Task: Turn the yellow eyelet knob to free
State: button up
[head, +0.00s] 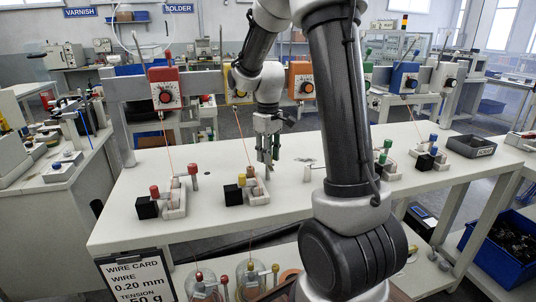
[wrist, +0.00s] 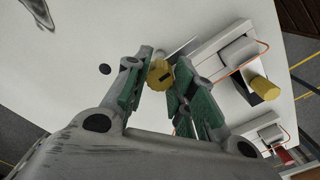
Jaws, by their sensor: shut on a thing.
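The yellow eyelet knob (wrist: 160,74) shows in the wrist view between my two green-padded fingertips, with a dark mark on its face. My gripper (wrist: 161,80) is shut on it. In the head view my gripper (head: 270,162) points down at the back of the yellow station on the white table, and its fingers hide the held knob there. The station's pale base (head: 257,193) carries a black block (head: 232,195) at its left. Another yellow knob (wrist: 264,88) stands apart to the right of my fingers in the wrist view.
The red station (head: 174,203) stands to the left on the white table (head: 120,225); green and blue stations (head: 433,150) stand to the right. A dark tray (head: 470,146) sits at the far right. Thin wires rise to coloured boxes, such as the red one (head: 164,88).

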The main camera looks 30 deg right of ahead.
jog(key=o, duration=1.1)
jog(key=shift+c, duration=0.2)
notch_tip(320, 180, up, 12)
jog(key=s+a+m+t, duration=0.2)
jog(key=s, duration=0.9)
jog(key=s+a+m+t, duration=0.1)
jog(key=s+a+t, duration=0.1)
jog(key=s, duration=1)
jog(key=shift+s+a+r+m, duration=0.15)
jog(key=shift+s+a+m, duration=0.1)
jog(key=shift+a+m, duration=0.2)
